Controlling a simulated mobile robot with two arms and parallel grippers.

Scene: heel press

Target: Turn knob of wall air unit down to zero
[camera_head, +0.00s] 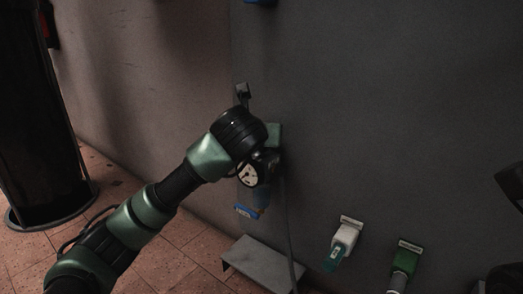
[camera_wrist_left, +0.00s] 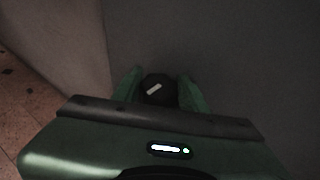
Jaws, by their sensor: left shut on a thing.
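The wall air unit (camera_head: 275,132) is fixed to the grey wall near the middle of the head view, partly hidden behind my left wrist. Its round white gauge (camera_head: 250,175) with a dark needle shows just below the wrist; I cannot read its value. My left gripper (camera_wrist_left: 158,84) is shut on the black knob (camera_wrist_left: 157,90), with one green finger on each side. A white mark on the knob slants up to the right in the left wrist view. In the head view the knob is hidden by my gripper. My right gripper is not clearly visible.
A grey ledge (camera_head: 262,262) juts out low beneath the unit. A white device (camera_head: 345,238) and a green device (camera_head: 407,258) are on the wall at lower right. A dark cylinder (camera_head: 35,120) stands at left on the tiled floor. The wall right of the unit is bare.

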